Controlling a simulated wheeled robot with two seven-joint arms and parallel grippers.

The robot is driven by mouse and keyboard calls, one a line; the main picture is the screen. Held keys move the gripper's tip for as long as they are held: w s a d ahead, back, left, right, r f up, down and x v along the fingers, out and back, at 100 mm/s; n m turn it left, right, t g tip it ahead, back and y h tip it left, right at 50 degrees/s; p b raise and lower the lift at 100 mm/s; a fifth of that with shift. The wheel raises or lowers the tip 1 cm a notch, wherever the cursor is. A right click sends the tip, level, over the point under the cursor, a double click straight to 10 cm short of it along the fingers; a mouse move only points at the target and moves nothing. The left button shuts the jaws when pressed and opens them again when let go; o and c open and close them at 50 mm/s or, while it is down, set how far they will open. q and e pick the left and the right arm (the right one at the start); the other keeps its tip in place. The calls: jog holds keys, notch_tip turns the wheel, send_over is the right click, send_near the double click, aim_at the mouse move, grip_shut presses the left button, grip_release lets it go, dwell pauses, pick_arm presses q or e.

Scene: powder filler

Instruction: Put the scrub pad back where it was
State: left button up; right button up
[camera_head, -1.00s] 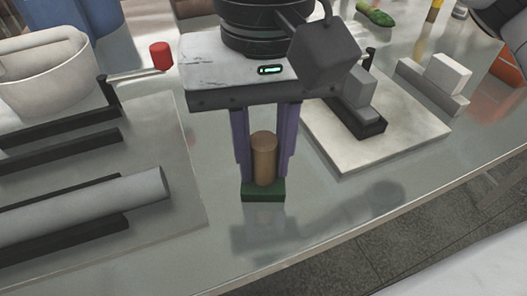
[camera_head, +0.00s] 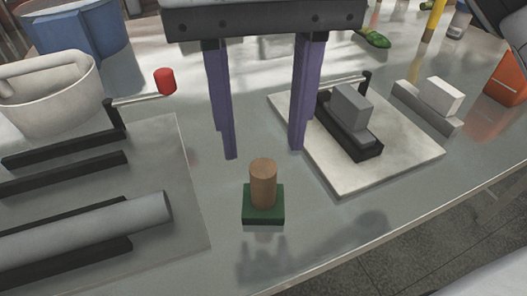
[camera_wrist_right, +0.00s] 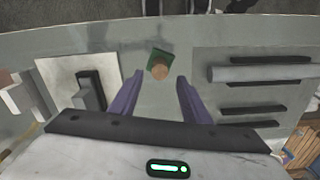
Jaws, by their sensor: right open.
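The scrub pad (camera_head: 263,216) is a dark green square with a brown cylindrical handle (camera_head: 263,183) standing upright on it. It rests on the bare grey table near the front, between the two boards. It also shows in the right wrist view (camera_wrist_right: 151,72), ahead of the fingertips. My right gripper (camera_head: 264,155) is open, its two purple fingers spread wide, empty, above and behind the pad and not touching it. My left gripper is not in view.
At left, a grey board (camera_head: 185,215) carries black rails, a grey cylinder (camera_head: 100,225) and a red-knobbed lever (camera_head: 165,82). At right, a pale board (camera_head: 400,160) holds a black tray with a grey block (camera_head: 350,108). A white bowl (camera_head: 45,95) stands far left. Table around the pad is clear.

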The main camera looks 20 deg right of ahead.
jog(key=shift+r, duration=1.65)
